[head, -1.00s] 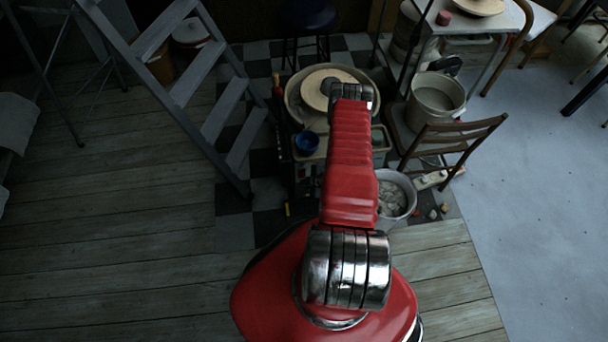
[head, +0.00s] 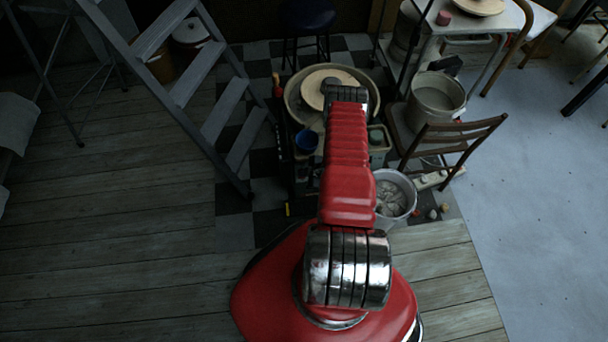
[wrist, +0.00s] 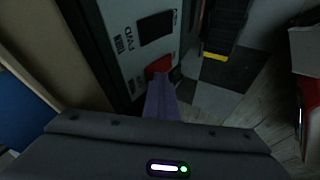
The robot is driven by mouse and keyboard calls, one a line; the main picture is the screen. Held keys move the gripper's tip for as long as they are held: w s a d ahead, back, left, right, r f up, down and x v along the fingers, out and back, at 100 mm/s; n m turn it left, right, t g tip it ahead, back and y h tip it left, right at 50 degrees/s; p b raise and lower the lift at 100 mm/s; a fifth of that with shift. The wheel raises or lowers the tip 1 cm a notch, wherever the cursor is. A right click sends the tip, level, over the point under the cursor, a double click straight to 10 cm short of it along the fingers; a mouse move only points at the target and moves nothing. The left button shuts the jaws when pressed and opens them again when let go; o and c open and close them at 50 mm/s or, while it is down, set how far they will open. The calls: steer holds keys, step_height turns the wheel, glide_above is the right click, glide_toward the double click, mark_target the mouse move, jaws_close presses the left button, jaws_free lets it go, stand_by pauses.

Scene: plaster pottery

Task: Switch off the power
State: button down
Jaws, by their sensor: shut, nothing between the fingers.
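In the wrist view, a pale upright panel (wrist: 132,66) carries lettering that looks like "PWD" and a dark rectangular part (wrist: 157,27). A red switch or button (wrist: 159,66) sits low on this panel. My gripper (wrist: 160,84) is shut and empty. Its purplish fingers point at the red part, with their tips at or just in front of it; I cannot tell whether they touch. The tips hide its lower part. In the head view, my arm hides the gripper and the panel's front. The pottery wheel (head: 291,101) stands beyond my arm.
A grey stepladder (head: 190,86) stands left of the wheel. A wooden chair (head: 452,140), a bucket of pale lumps (head: 397,198) and a white power strip (head: 431,180) are to the right. The plank floor (head: 110,230) at left is clear.

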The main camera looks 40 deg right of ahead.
steer(key=shift+r, duration=0.1)
steer(key=shift+r, duration=0.7)
steer(key=shift+s, duration=0.1)
steer(key=v, duration=1.2)
steer(key=shift+a+r, duration=0.25)
steer(key=shift+a, duration=0.15)
stand_by(0.5)
